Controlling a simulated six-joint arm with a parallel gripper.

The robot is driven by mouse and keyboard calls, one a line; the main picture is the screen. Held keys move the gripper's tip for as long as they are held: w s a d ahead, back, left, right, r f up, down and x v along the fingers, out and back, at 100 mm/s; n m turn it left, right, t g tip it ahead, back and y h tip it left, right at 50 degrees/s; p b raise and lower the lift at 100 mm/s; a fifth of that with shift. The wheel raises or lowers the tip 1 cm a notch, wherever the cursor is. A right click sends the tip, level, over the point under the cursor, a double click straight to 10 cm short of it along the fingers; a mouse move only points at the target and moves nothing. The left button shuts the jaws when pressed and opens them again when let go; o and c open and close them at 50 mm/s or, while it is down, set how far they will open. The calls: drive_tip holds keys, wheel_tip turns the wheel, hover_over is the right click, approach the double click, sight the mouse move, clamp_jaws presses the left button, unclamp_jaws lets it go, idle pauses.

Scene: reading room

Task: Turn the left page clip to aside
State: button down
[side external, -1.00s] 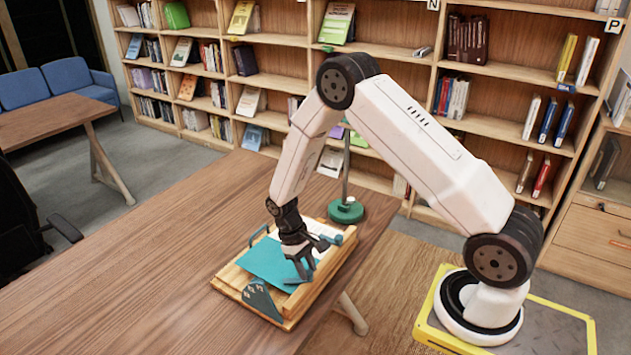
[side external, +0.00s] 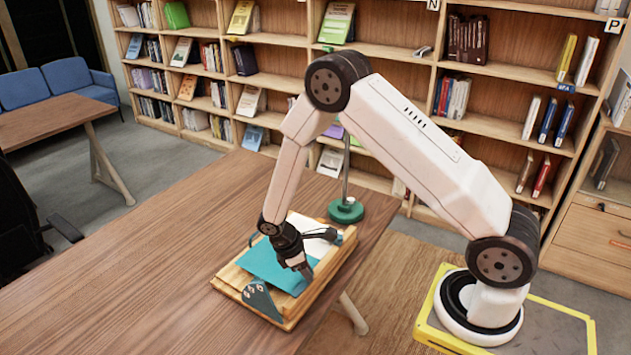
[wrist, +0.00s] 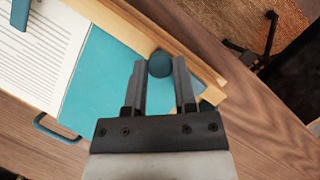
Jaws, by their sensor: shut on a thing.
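My gripper (wrist: 160,72) points down at the wooden book stand (side external: 318,290). Its two fingers are on either side of a round dark-teal knob (wrist: 160,65), which looks like part of a page clip. The knob is by the stand's wooden edge, at the corner of a teal sheet (wrist: 110,75). In the side view my gripper (side external: 305,271) hides the clip. Another teal clip-like piece (wrist: 20,12) lies over the lined white page (wrist: 38,50) at the wrist view's top left.
A teal wire handle (wrist: 55,130) sticks out from the stand's side. A green lamp base (side external: 345,210) stands behind the stand. The table (side external: 120,270) is bare to the left.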

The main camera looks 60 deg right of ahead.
sight(295, 284)
drive_tip(key=shift+n, duration=0.4)
drive_tip(key=shift+c, duration=2.1)
unclamp_jaws()
drive_tip(key=shift+r, duration=0.15)
drive_tip(key=v, duration=0.7)
drive_tip(key=shift+a+r, duration=0.2)
drive_tip(key=shift+r, duration=0.05)
drive_tip(key=shift+r, duration=0.1)
